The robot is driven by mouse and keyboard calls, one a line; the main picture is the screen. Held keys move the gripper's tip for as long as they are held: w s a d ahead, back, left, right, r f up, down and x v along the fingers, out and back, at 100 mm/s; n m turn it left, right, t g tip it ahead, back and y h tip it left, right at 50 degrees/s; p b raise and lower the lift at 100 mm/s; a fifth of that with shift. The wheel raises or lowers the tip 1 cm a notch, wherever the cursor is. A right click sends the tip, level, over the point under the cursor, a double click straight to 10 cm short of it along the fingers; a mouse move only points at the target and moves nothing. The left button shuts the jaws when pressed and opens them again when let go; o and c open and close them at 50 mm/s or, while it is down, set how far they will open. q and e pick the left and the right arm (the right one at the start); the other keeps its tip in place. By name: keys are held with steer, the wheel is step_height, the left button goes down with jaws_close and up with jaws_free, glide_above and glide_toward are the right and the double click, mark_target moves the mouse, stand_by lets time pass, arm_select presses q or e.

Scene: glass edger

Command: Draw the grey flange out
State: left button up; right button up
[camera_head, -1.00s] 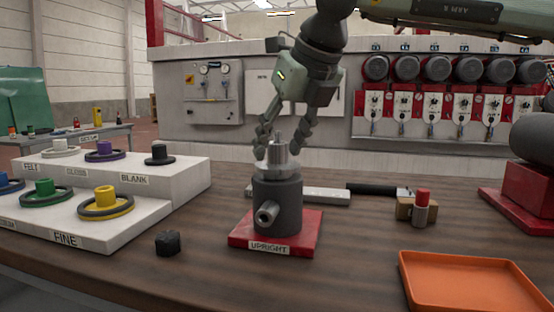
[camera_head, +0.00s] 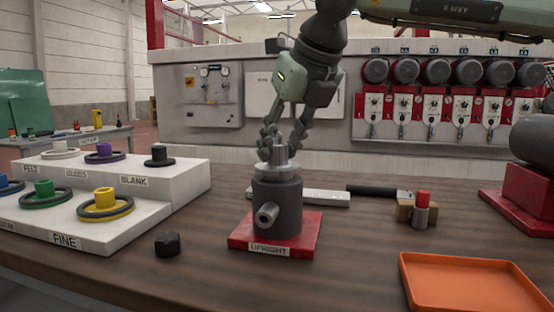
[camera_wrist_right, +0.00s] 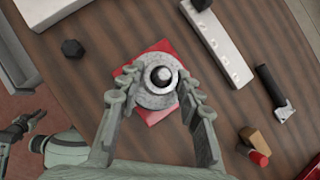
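The grey flange (camera_head: 279,171) is a metal disc with a narrow upright hub. It sits on top of a dark grey cylinder body (camera_head: 288,206) with a side pipe, on a red base labelled UPRIGHT (camera_head: 303,236). My right gripper (camera_head: 280,152) points down over the flange, one finger on each side of the hub. In the right wrist view, the fingers of the right gripper (camera_wrist_right: 159,82) flank the hub of the flange (camera_wrist_right: 157,99), with small gaps seeming to remain. My left gripper (camera_wrist_right: 22,126) seems to show at the left edge there, small and unclear.
An orange tray (camera_head: 408,283) lies at the front right. A white stepped rack (camera_head: 135,216) of coloured flanged parts stands left. A black lump (camera_head: 167,244), a light bar (camera_head: 328,197), a black-handled tool (camera_head: 372,189) and a red-topped piece on a block (camera_head: 422,208) lie around the base.

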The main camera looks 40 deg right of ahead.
mark_target(280, 147)
jaws_close()
steer(key=shift+r+p, duration=0.4)
steer(key=shift+r, duration=0.3)
steer(key=shift+r+p, duration=1.95)
steer(key=shift+r, duration=0.8)
step_height(280, 147, up, 3)
steer(key=shift+f, duration=0.1)
steer(key=shift+r, duration=2)
